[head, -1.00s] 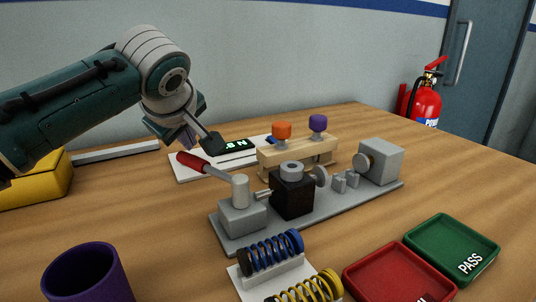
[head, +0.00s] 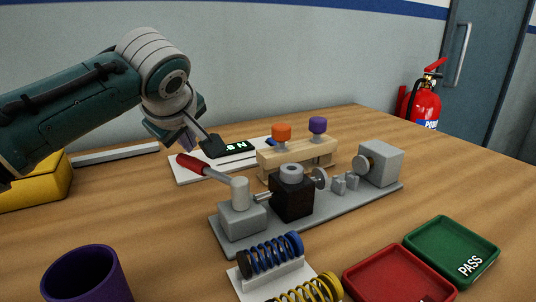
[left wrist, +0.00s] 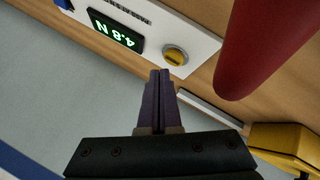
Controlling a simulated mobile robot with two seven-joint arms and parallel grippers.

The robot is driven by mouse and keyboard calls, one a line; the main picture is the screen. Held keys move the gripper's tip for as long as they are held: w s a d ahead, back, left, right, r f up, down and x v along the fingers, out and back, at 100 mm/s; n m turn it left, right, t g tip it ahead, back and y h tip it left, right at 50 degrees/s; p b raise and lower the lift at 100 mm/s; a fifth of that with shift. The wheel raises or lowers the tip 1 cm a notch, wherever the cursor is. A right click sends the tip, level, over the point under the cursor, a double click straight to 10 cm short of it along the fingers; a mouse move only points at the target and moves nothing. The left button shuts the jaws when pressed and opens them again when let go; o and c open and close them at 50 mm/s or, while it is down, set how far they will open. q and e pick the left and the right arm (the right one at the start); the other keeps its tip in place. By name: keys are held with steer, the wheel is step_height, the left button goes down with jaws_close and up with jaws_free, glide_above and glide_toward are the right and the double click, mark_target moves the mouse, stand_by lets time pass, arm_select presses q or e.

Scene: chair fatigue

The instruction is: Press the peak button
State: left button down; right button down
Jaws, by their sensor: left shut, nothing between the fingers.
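A white gauge panel (head: 186,171) lies on the table behind the metal fixture. Its dark display (left wrist: 115,27) shows a lit green reading, 4.8 N, upside down in the left wrist view. A round yellow button (left wrist: 174,56) sits on the panel beside the display. A blue part (left wrist: 63,4) shows at the panel's far end; no label naming the peak button is legible. My left gripper (left wrist: 160,74) is shut and empty, its purple fingertips close to the yellow button; contact cannot be told. In the head view the left gripper (head: 188,140) hangs over the panel. My right gripper is out of view.
A red-handled lever (head: 192,164) on the grey fixture (head: 240,218) stands close to my left gripper. A wooden rack (head: 300,155) with orange and purple knobs is to the right. A purple cup (head: 85,275), springs (head: 270,255), a red tray (head: 395,280) and a green tray (head: 450,250) are in front.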

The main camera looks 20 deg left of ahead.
arm_select(q)
steer(key=shift+f, duration=0.1)
stand_by(0.7)
steer(key=shift+f, duration=0.3)
steer(key=shift+f, duration=0.45)
stand_by(0.5)
steer(key=shift+a+f+b, duration=0.15)
steer(key=shift+f+b, duration=0.2)
steer(key=shift+b, duration=0.05)
stand_by(0.4)
steer(key=shift+s+r+p, duration=0.3)
steer(key=shift+r+p, duration=0.5)
steer(key=shift+p, duration=0.4)
steer(key=shift+r, duration=0.15)
